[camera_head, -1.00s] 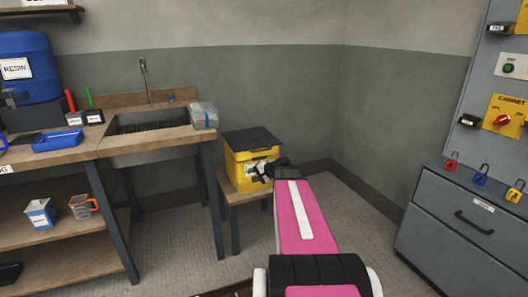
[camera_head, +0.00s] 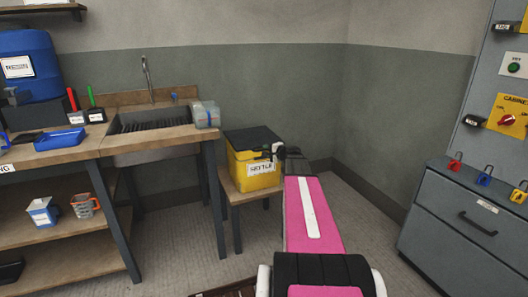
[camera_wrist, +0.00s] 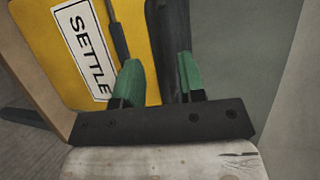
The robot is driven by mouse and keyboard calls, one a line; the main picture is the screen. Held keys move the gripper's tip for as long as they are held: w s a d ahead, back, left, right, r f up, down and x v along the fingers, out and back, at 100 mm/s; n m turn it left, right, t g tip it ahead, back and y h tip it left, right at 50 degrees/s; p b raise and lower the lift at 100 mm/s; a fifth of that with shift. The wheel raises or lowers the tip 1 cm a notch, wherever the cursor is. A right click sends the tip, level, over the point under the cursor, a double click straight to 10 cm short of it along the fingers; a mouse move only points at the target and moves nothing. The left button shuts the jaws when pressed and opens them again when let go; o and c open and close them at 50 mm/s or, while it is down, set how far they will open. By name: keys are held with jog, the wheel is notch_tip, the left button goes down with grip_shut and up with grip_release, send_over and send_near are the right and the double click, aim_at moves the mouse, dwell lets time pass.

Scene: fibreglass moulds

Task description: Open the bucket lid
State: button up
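The yellow bucket (camera_head: 246,172) stands on a small wooden stand, with a white SETTLE label on its front. Its dark flat lid (camera_head: 250,138) lies on top and looks closed. My gripper (camera_head: 281,152) is at the lid's front right corner. In the wrist view, my gripper's green fingertips (camera_wrist: 158,78) are apart, with the dark lid rim (camera_wrist: 170,35) running between and behind them. The yellow bucket wall (camera_wrist: 50,35) shows at the left. Some yellow shows between the fingers, so they do not look closed on the rim; contact cannot be told.
The wooden stand (camera_head: 232,196) is beside the sink bench (camera_head: 170,140). The wall is behind. A grey cabinet (camera_head: 465,225) stands at the right, with open floor between.

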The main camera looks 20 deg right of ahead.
jog(key=shift+x, duration=1.2)
grip_shut()
